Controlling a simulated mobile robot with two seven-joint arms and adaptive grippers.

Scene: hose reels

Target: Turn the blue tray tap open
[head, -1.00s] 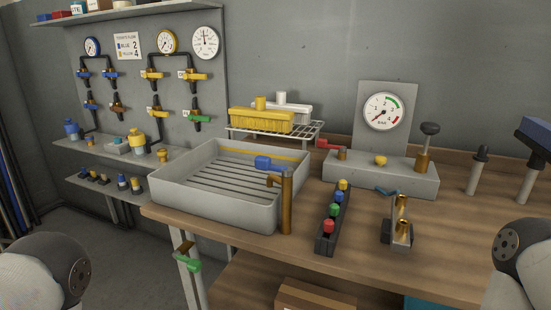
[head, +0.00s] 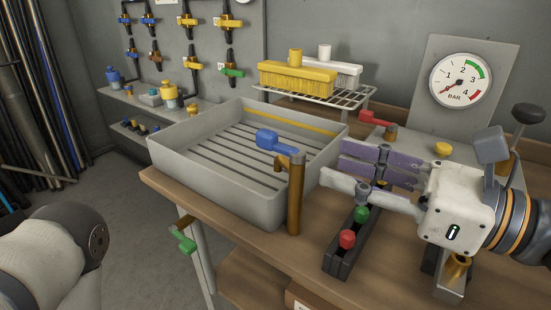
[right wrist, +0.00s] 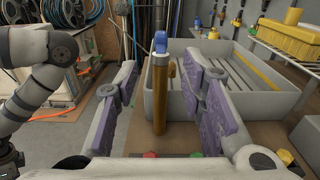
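The blue tray tap is a brass post with a blue lever (head: 277,143) on top, at the tray's front right corner. The lever points left over the tray (head: 270,208). My right gripper (head: 332,170) is open and empty, just right of the post, its purple-padded fingers pointing at it. In the right wrist view the post (right wrist: 159,98) stands upright between the two fingers, ahead of them, with the blue lever (right wrist: 160,42) at its top. I see no contact. Of my left arm only a rounded link shows; its gripper is out of view.
A block with red (head: 347,239) and green (head: 361,214) buttons lies under my right gripper. A red-handled valve (head: 378,119) and a pressure gauge (head: 461,80) stand behind it. A green-handled tap (head: 183,241) hangs below the bench's front edge. A wire rack (head: 330,97) holds brushes.

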